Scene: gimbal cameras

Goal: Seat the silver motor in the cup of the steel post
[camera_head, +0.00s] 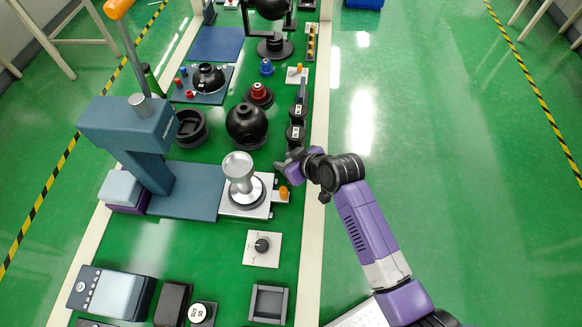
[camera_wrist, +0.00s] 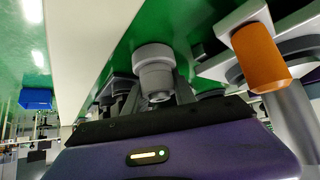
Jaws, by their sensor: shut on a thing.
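The steel post (camera_head: 241,185) stands upright on a pale square plate, with its round silver cup (camera_head: 238,164) at the top. My gripper (camera_head: 284,167) is to the right of the post, apart from it. In the wrist view my gripper (camera_wrist: 157,98) is shut on the silver motor (camera_wrist: 153,61), a stepped grey cylinder between the fingers. The motor is too small and covered to make out clearly in the head view. The inside of the cup is hard to read at this size.
An orange knob (camera_head: 284,192) sits at the plate's right side and looms large in the wrist view (camera_wrist: 260,56). A blue press (camera_head: 130,130) with a lever stands left. A black ball (camera_head: 246,122) is behind the post. A dial plate (camera_head: 262,248) lies in front. Open floor is right.

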